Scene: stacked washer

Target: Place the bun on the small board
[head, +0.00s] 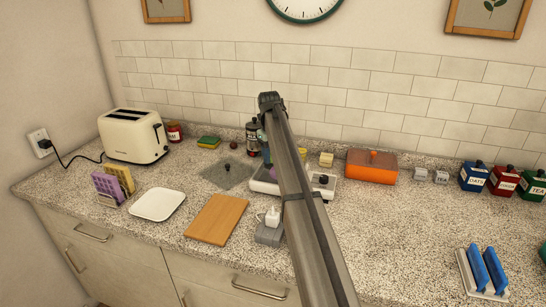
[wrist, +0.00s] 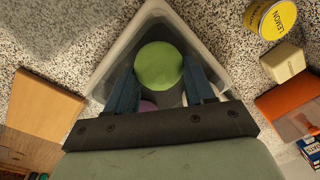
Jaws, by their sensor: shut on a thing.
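A smooth round green thing, perhaps the bun (wrist: 158,66), is between the two blue fingers of my gripper (wrist: 160,78) in the wrist view. My gripper is shut on it, inside or just over a pale tray (wrist: 107,62). A purple thing (wrist: 147,105) shows in part beside the left finger. In the head view the tray (head: 260,187) is partly behind my arm, which hides the gripper. The wooden board (head: 216,219) lies flat and bare at the counter front, left of my arm; the wrist view shows it at left (wrist: 42,108).
A white plate (head: 158,204), a rack (head: 113,186) and a toaster (head: 133,136) stand left of the board. An orange box (head: 371,166) and several canisters (head: 503,181) line the back right. A blue-slatted holder (head: 483,272) is at front right. The right-middle counter is clear.

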